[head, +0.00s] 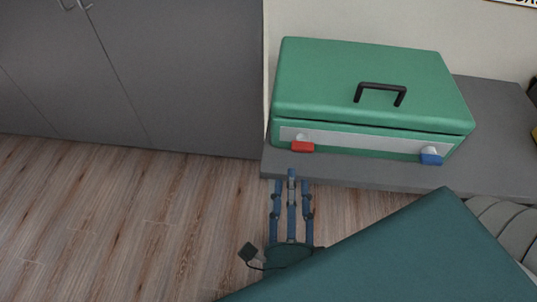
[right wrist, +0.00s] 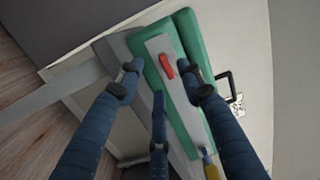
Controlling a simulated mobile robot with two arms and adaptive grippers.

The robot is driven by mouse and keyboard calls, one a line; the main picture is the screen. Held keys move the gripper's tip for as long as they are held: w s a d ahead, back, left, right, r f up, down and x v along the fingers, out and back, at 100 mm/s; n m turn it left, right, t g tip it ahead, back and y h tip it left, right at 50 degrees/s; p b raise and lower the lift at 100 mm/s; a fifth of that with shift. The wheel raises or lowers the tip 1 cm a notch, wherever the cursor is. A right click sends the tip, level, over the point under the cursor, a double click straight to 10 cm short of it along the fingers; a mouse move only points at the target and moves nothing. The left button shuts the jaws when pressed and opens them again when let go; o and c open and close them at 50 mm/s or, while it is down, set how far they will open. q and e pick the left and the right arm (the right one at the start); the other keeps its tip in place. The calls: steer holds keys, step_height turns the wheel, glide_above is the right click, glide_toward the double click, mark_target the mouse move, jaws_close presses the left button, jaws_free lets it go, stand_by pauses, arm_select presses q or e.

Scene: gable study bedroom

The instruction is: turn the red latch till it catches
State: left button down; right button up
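A green case (head: 365,85) with a black handle (head: 380,88) stands on a grey top, its lid closed down or nearly so. The red latch (head: 303,146) sits at the left of the case's pale front strip. A blue latch (head: 431,159) is at the right of that strip. My right gripper (head: 291,180) is just in front of the red latch, its three blue fingers spread and empty. In the right wrist view the red latch (right wrist: 168,67) shows between the spread fingertips, apparently untouched. My left gripper is not in view.
The grey top (head: 500,120) has bare room right of the case. A dark grey cabinet (head: 190,70) stands to the left. Wooden floor (head: 120,220) lies open in front. A wall is close behind the case.

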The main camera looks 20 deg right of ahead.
mark_target(302, 150)
steer(key=shift+m+g+h, duration=0.5)
steer(key=shift+m, duration=0.4)
steer(key=x, duration=0.3)
steer(key=d+x, duration=0.1)
steer(key=x, duration=0.6)
steer(key=shift+s+d+r, duration=0.1)
steer(key=shift+d, duration=0.3)
steer(key=c, duration=1)
